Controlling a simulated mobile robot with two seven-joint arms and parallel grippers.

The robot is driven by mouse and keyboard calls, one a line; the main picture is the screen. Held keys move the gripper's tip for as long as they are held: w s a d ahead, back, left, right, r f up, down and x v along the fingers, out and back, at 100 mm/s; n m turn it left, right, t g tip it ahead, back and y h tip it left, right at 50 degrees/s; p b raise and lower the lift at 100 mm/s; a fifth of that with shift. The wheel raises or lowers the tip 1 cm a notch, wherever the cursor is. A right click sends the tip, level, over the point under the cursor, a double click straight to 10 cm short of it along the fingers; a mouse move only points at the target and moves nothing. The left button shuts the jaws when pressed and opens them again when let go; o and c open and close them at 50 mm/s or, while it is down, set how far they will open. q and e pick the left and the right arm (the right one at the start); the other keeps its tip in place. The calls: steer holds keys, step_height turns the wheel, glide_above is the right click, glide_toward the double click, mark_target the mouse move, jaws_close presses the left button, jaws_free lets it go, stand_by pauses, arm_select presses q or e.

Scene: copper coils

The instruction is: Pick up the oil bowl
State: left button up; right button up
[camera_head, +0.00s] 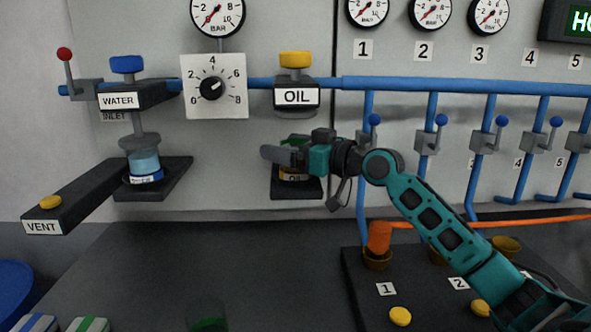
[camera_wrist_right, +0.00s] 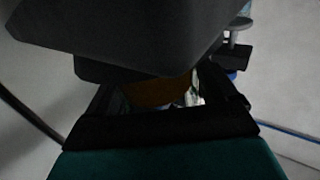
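The oil bowl (camera_head: 292,176) stands on a small black shelf under the OIL dispenser (camera_head: 296,96). A brown-amber surface, likely the bowl (camera_wrist_right: 160,92), shows between dark gripper parts in the wrist view. Whether the fingers touch or close on it is hidden. My left gripper is not in view.
The WATER dispenser (camera_head: 133,98) with a light-blue vessel (camera_head: 144,163) stands left, beside the black VENT arm (camera_head: 75,196). A blue pipe (camera_head: 440,87) with several valves runs right. A black board (camera_head: 350,285) with copper cups lies lower right. The dark tabletop's middle is clear.

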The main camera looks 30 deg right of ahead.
steer(key=c, duration=0.9)
steer(key=shift+c, duration=0.3)
steer(key=shift+r, duration=0.15)
steer(key=shift+r, duration=0.25)
step_height(320, 180, up, 3)
steer(key=shift+r+p, duration=0.1)
steer(key=shift+p, duration=0.35)
steer(key=v, duration=0.2)
steer(key=b+v, duration=0.1)
steer(key=v, duration=0.1)
steer(key=f+v, duration=0.1)
steer(key=v, duration=0.1)
steer(key=shift+b, duration=0.4)
steer(key=b+v, duration=0.2)
steer(key=v, duration=1)
steer(key=shift+r, duration=0.25)
